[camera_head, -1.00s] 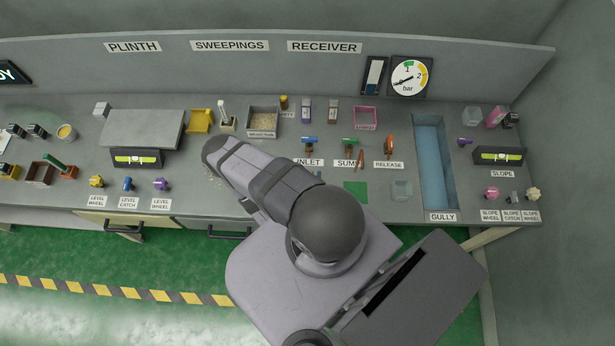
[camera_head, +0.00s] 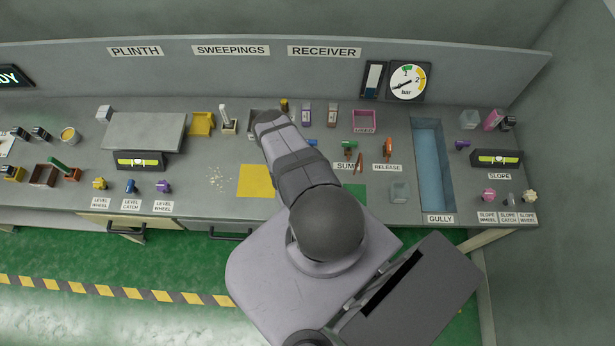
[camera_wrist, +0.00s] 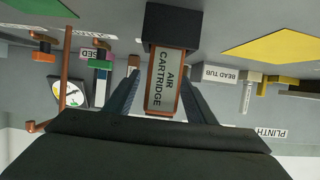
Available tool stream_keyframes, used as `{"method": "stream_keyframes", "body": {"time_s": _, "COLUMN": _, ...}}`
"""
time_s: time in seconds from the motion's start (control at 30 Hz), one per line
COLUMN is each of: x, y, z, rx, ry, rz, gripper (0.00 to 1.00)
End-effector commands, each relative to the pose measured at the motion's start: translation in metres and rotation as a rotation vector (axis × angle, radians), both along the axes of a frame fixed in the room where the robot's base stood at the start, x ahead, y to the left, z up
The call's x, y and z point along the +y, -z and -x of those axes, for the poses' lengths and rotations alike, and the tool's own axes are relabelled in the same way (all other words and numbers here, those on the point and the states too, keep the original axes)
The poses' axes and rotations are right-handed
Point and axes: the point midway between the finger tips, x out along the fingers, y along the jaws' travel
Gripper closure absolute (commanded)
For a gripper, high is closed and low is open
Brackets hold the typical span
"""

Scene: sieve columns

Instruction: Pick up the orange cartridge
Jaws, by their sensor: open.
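In the wrist view, a block labelled AIR CARTRIDGE (camera_wrist: 163,84) has orange-brown edges, a pale label face and a black end. It appears between the two fingers of my gripper (camera_wrist: 161,83), which are apart, with no clear contact visible. In the head view, my arm hides the gripper. There, a small upright cartridge with brownish-orange edges (camera_head: 332,114) stands at the back, right of a purple-edged one (camera_head: 306,113). I cannot tell for certain which of these the wrist view shows.
A pink bin (camera_head: 364,121) and the valves (camera_head: 387,148) stand right of my arm. A yellow square (camera_head: 257,181) and pale scattered grains (camera_head: 220,179) lie left of it. The gully (camera_head: 430,165) is a blue trough farther right. The back wall limits reach behind.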

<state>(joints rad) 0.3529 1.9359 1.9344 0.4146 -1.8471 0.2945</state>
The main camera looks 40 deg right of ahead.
Motion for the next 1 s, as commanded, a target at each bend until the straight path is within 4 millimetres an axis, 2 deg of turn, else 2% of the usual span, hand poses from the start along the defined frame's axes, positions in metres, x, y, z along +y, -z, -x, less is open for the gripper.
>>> {"method": "stream_keyframes", "body": {"time_s": 0.2, "x": 0.0, "y": 0.0, "z": 0.0, "rx": 0.0, "ry": -0.001, "rz": 0.0, "gripper": 0.5}}
{"method": "stream_keyframes", "body": {"time_s": 0.27, "x": 0.0, "y": 0.0, "z": 0.0, "rx": 0.0, "ry": 0.0, "rz": 0.0, "gripper": 0.62}}
{"method": "stream_keyframes", "body": {"time_s": 0.4, "x": 0.0, "y": 0.0, "z": 0.0, "rx": 0.0, "ry": 0.0, "rz": 0.0, "gripper": 0.95}}
{"method": "stream_keyframes", "body": {"time_s": 0.77, "x": 0.0, "y": -0.001, "z": 0.0, "rx": -0.001, "ry": 0.0, "rz": 0.001, "gripper": 0.96}}
{"method": "stream_keyframes", "body": {"time_s": 1.0, "x": 0.0, "y": -0.011, "z": -0.001, "rx": -0.001, "ry": 0.0, "rz": 0.001, "gripper": 0.96}}
